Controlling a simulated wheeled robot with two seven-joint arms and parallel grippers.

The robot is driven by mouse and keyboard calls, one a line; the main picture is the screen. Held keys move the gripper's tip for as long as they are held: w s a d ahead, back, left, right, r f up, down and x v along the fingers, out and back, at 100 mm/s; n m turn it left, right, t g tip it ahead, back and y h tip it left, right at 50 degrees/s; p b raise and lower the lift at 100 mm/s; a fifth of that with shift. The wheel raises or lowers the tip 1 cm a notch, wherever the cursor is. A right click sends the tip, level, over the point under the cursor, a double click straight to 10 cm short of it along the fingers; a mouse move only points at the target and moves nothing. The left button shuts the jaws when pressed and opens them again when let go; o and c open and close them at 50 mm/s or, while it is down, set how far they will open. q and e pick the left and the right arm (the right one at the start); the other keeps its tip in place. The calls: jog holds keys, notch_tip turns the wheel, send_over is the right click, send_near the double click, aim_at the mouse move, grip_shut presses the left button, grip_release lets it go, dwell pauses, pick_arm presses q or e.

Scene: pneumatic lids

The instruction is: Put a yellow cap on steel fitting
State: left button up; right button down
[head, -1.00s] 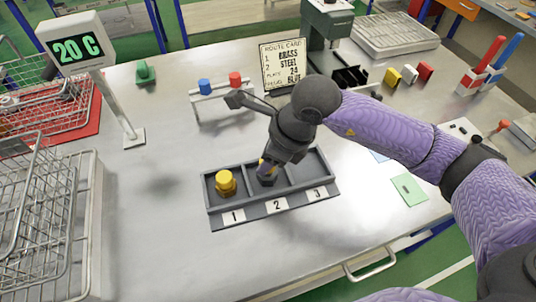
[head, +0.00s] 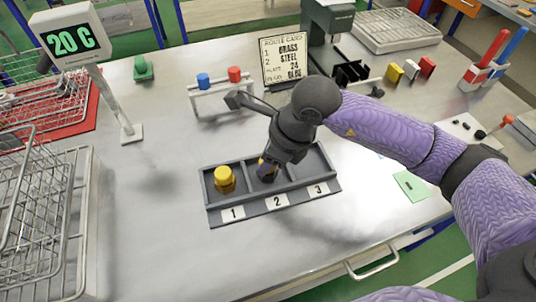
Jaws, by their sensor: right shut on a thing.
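A grey tray (head: 322,163) with compartments numbered 1, 2 and 3 lies on the steel bench. A yellow capped piece (head: 224,176) stands upright in compartment 1. My right gripper (head: 267,172) points down into compartment 2, low over its floor. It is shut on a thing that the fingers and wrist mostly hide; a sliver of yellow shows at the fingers. I cannot make out the steel fitting, or whether the held thing touches anything below. Compartment 3 looks empty where it shows. My left gripper is not in view.
A small rack (head: 222,95) with blue and red cylinders stands behind the tray, near a route card (head: 285,62). Wire baskets (head: 40,215) fill the left side, beside a "20 C" display (head: 72,40). The bench in front of the tray is clear.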

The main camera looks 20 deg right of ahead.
grip_release()
dwell(0.4)
notch_tip(320, 180, up, 7)
jog(key=p, duration=0.5)
dwell(0.4)
dwell(0.5)
